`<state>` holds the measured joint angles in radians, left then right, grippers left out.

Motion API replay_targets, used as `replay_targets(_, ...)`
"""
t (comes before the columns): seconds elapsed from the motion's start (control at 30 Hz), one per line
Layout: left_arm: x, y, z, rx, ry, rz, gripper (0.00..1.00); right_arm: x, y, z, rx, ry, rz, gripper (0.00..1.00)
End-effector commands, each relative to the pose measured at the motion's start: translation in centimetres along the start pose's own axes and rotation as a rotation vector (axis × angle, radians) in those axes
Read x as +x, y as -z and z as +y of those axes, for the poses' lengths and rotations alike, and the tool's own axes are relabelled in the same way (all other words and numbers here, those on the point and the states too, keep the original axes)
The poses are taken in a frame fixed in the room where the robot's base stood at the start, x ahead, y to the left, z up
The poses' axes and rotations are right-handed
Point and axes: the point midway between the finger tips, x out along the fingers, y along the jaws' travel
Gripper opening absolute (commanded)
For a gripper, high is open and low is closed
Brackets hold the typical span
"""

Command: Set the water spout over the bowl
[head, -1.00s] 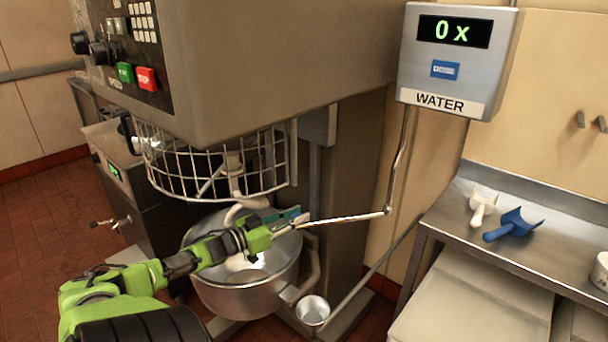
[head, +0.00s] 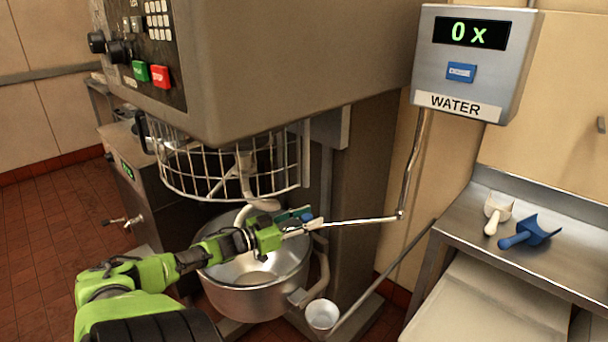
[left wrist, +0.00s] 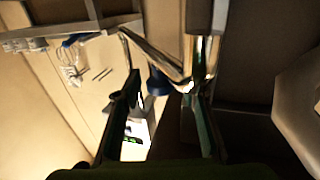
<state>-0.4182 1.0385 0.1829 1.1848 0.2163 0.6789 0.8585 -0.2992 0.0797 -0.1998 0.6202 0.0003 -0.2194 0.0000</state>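The water spout (head: 365,220) is a thin metal pipe that drops from the grey WATER box (head: 466,62), bends and runs left. Its free end is at my left gripper (head: 306,219), in the picture near the right rim of the steel mixer bowl (head: 250,303). In the left wrist view my left gripper's two fingers (left wrist: 165,115) stand well apart. The shiny bent pipe (left wrist: 150,52) shows there just beyond and between the fingertips. I cannot tell whether either finger touches it. My left forearm crosses over part of the bowl. My right gripper is out of view.
A wire guard (head: 225,170) and the mixer head hang above the bowl. A small metal cup (head: 322,314) is at the bowl's lower right. A steel counter (head: 560,205) at the right holds a white scoop (head: 497,214) and a blue scoop (head: 530,232).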

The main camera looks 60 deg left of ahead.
Motion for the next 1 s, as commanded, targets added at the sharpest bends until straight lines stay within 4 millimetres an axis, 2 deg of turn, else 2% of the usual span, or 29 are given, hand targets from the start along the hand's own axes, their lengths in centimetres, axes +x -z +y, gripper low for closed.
replay_targets(0.13,-0.8,-0.1,0.0,-0.001,0.0,-0.003,0.38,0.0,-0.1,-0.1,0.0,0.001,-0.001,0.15)
replay_targets(0.27,-2.4,-0.2,0.0,-0.002,0.0,-0.004,0.38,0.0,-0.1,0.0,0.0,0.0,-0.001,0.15)
replay_targets(0.7,-10.0,-0.2,0.0,-0.002,0.0,-0.004,0.38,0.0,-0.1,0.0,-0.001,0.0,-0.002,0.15)
replay_targets(0.83,-11.3,-0.2,0.1,-0.001,-0.002,-0.003,0.38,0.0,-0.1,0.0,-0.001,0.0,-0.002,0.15)
replay_targets(1.0,-11.8,-0.1,0.1,0.0,-0.003,-0.002,0.38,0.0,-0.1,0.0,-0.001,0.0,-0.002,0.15)
